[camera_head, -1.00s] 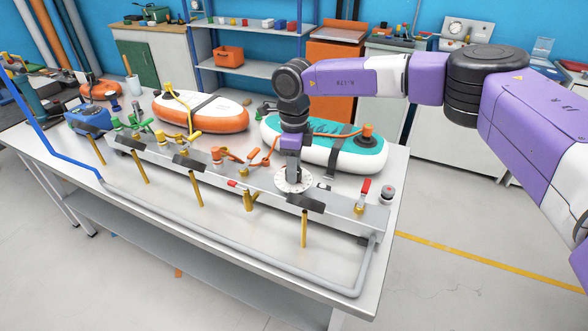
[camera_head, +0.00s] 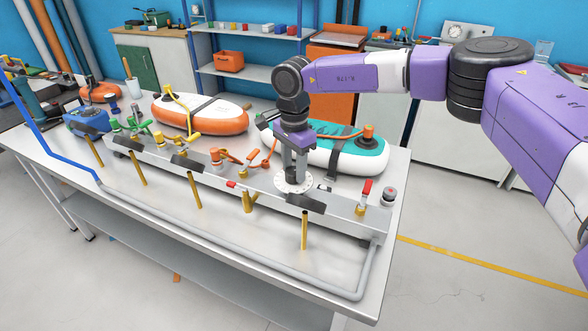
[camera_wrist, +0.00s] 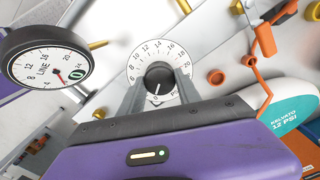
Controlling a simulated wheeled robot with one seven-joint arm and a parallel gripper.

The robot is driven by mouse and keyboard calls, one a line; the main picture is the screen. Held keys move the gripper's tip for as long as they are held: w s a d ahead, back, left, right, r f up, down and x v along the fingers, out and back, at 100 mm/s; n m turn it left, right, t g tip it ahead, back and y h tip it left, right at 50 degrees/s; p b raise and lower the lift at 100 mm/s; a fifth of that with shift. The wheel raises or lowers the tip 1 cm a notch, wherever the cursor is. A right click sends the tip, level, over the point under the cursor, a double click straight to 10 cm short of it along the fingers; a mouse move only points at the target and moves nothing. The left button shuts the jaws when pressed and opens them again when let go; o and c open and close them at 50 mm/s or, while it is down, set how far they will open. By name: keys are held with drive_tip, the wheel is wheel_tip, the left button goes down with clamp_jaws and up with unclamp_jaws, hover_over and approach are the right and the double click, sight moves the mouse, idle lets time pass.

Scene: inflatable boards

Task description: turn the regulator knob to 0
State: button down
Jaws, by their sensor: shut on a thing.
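The regulator knob (camera_wrist: 160,80) is black and round, with a white pointer mark, in the middle of a white numbered dial (camera_wrist: 147,54). In the wrist view the mark points down and slightly left, towards the dial's lower edge. My gripper (camera_wrist: 160,84) is shut on the knob, one finger on each side. In the head view my gripper (camera_head: 294,170) points straight down over the dial (camera_head: 283,184) on the metal manifold. It hides most of the knob there.
A round LINE gauge (camera_wrist: 48,62) with a red needle is close by at left in the wrist view. A teal-and-white board (camera_head: 372,153) lies behind the gripper. An orange valve (camera_head: 217,157) and red-handled valve (camera_head: 365,188) stand along the manifold.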

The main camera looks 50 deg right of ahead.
sight(294, 170)
drive_tip(key=shift+w+n, duration=0.1)
drive_tip(key=shift+n, duration=0.6)
drive_tip(key=shift+r, duration=0.1)
drive_tip(key=c, duration=0.8)
unclamp_jaws()
drive_tip(key=shift+c, duration=0.2)
wheel_tip(294, 170, up, 8)
drive_tip(key=shift+f+b, duration=0.15)
drive_tip(key=shift+b, duration=0.4)
